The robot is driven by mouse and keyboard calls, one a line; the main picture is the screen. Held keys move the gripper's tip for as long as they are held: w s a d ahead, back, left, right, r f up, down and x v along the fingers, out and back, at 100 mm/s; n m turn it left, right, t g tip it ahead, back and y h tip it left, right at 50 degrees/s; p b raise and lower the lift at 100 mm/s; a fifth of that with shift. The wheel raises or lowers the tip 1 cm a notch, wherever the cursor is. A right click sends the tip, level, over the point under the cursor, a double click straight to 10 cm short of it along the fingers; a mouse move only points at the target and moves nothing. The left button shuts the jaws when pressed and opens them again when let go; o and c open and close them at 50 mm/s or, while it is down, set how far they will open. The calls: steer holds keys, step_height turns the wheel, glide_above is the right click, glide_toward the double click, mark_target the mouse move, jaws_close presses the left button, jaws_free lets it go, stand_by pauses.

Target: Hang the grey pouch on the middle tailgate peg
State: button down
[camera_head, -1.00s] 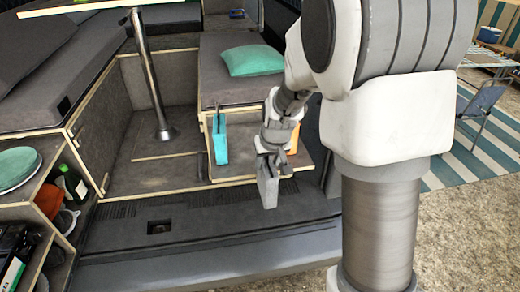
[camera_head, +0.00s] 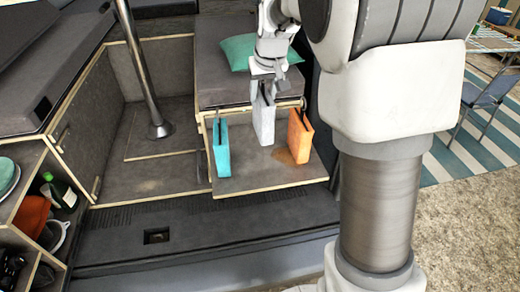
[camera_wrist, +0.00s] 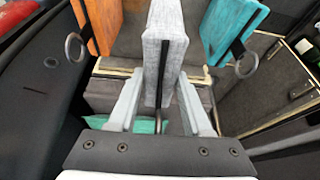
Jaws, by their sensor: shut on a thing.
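My gripper (camera_head: 263,82) points down and is shut on the top of the grey pouch (camera_head: 263,120), at its dark strap. The pouch hangs upright, in front of the bench front and between the teal pouch and the orange pouch. In the wrist view the grey pouch (camera_wrist: 165,50) extends out between the fingers (camera_wrist: 158,98), with the dark strap running toward them. The middle peg is not clear in the head view, where the gripper and pouch cover that stretch of edge. I cannot tell whether the strap touches a peg.
The teal pouch (camera_head: 221,148) hangs at the left of the bench edge, the orange pouch (camera_head: 299,137) at the right. Each has a metal ring in the wrist view. A green cushion (camera_head: 238,52) lies on the bench. A table post (camera_head: 140,70) stands left.

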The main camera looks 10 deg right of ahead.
steer(key=shift+w, duration=0.2)
steer(key=shift+s, duration=0.1)
step_height(320, 180, down, 10)
steer(key=shift+r, duration=0.2)
stand_by(0.4)
steer(key=shift+f, duration=0.15)
steer(key=shift+c, duration=1.7)
jaws_free()
